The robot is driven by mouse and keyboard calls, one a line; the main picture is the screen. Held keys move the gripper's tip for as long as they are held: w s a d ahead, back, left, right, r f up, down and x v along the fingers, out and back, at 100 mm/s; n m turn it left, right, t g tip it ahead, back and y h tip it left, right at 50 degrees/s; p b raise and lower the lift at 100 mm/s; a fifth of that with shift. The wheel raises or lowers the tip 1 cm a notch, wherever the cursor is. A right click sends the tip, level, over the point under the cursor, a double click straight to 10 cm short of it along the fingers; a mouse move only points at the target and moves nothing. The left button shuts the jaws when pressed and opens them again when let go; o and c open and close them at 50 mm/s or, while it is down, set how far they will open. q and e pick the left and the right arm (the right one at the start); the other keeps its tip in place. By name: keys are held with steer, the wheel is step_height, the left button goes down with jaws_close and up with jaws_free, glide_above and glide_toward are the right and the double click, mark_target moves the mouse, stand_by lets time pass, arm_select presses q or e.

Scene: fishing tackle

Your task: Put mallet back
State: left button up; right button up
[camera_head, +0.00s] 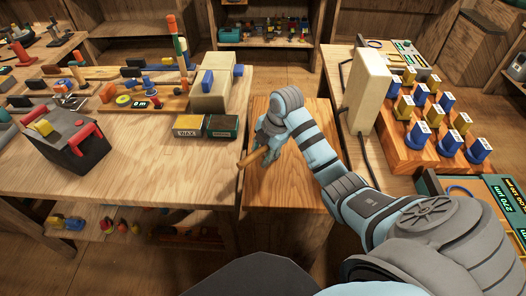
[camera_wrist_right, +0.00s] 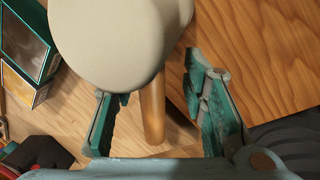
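The mallet shows its light wooden handle (camera_head: 251,158) in the head view, slanting out below my right gripper (camera_head: 266,142) over the gap between the bench and a wooden top. In the right wrist view its rounded cream head (camera_wrist_right: 120,38) fills the upper part, and the handle (camera_wrist_right: 152,112) comes down between the fingers. My right gripper (camera_wrist_right: 160,108) has its fingers apart there, with gaps visible on both sides of the handle. The cream head covers the left finger's tip. The mallet's head is hidden in the head view. My left gripper is out of view.
Two small dark boxes (camera_head: 204,126) stand on the bench (camera_head: 140,180) left of the gripper, with a cream block (camera_head: 211,92) behind them. A tall cream block (camera_head: 367,90) and a peg board (camera_head: 405,155) stand right.

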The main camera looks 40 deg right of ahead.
steer(key=shift+w+f, duration=0.1)
steer(key=shift+w, duration=0.1)
steer(key=shift+r, duration=0.4)
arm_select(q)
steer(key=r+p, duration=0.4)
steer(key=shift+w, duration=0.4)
arm_select(e)
steer(key=v, duration=1.1)
steer(key=shift+r, duration=0.1)
